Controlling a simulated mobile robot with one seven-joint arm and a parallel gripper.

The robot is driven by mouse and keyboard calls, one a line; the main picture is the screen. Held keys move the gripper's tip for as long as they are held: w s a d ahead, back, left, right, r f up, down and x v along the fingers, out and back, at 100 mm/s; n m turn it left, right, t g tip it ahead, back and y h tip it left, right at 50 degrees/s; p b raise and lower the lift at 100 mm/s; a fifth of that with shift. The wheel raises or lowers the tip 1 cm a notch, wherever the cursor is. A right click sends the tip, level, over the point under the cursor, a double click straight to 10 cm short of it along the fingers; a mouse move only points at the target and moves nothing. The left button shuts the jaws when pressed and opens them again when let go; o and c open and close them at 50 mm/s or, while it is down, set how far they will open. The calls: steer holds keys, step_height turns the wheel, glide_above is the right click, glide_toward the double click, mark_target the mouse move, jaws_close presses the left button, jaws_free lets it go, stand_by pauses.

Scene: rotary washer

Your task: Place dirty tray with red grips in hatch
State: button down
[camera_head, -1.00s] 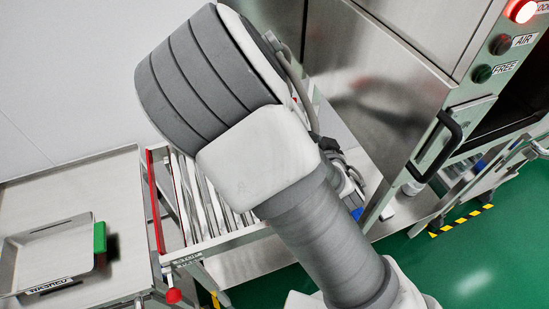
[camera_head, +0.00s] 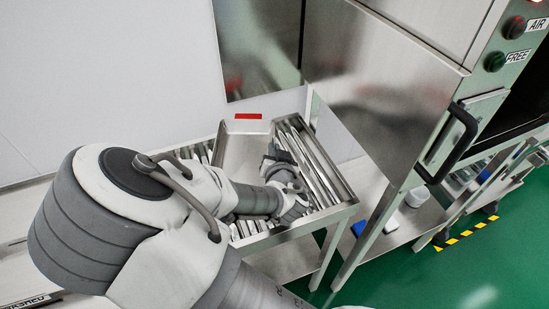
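A metal tray (camera_head: 243,155) with a red grip (camera_head: 248,116) at its far end is at the roller table (camera_head: 343,207), in front of the washer. Its near end is hidden behind my arm. My gripper (camera_head: 272,158) is at the tray's right side, over the rollers. Its fingers are small and dark, so I cannot tell whether they touch the tray or are shut on it. A steel panel (camera_head: 262,50) of the washer stands behind the tray; I cannot make out a hatch opening there.
The steel washer body (camera_head: 385,90) rises right of the roller table, with a black door handle (camera_head: 447,145) and round buttons (camera_head: 494,61). A blue item (camera_head: 358,228) and a white container (camera_head: 417,196) lie low down. Green floor (camera_head: 400,270) is clear at the lower right.

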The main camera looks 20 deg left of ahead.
steer(key=shift+f, duration=1.45)
steer(key=shift+b, duration=0.3)
steer(key=shift+f, duration=0.1)
steer(key=c, duration=1.1)
jaws_free()
steer(key=shift+f, duration=0.1)
steer(key=shift+o, duration=0.2)
steer(key=shift+r, duration=0.2)
steer(key=p+v, duration=0.1)
steer(key=v, duration=0.6)
steer(key=shift+s+d, duration=0.15)
steer(key=shift+s, duration=0.05)
